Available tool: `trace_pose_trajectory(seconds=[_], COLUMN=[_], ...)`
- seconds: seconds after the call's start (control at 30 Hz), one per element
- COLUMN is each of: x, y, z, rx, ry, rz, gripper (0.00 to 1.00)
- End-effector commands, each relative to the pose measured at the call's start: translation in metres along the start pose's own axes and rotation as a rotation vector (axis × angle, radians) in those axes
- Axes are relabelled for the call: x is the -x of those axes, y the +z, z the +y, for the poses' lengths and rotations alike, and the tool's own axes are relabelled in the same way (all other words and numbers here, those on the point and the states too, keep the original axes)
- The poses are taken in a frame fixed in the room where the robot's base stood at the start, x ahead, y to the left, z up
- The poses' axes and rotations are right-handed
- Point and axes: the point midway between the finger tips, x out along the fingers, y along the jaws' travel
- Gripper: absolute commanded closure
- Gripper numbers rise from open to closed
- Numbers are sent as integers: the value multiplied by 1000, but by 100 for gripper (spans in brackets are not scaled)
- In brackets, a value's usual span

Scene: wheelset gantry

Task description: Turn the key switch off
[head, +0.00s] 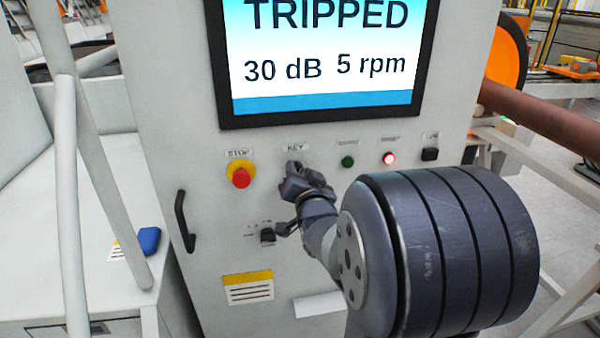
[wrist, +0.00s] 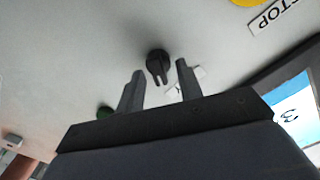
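The key switch (wrist: 157,63) is a small black round switch with a projecting key or lever, on the grey panel in the wrist view. My gripper (wrist: 159,77) is open, with one finger on each side of the key's line. The fingertips look short of the switch, with nothing between them that I can see held. In the head view my gripper (head: 293,180) is at the panel just below the KEY label (head: 295,148) and largely hides the switch. I cannot tell whether it touches.
The cabinet's screen (head: 320,60) reads TRIPPED, 30 dB, 5 rpm. A red stop button (head: 241,178) on a yellow collar is left of the key. A green button (head: 348,162), a lit red button (head: 388,158) and a black switch (head: 430,154) are right. A black selector (head: 268,235) is below.

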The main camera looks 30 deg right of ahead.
Motion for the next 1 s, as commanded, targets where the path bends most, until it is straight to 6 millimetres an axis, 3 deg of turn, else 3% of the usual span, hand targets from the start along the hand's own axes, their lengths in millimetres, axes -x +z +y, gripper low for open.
trace_pose_trajectory(seconds=[0.07,0.47,0.77,1.0], x=[0,0,0,0], y=[0,0,2,4], z=[0,0,1,1], rx=[0,0,42,184], ry=[0,0,-1,-2], rz=[0,0,2,5], gripper=[65,97,97,97])
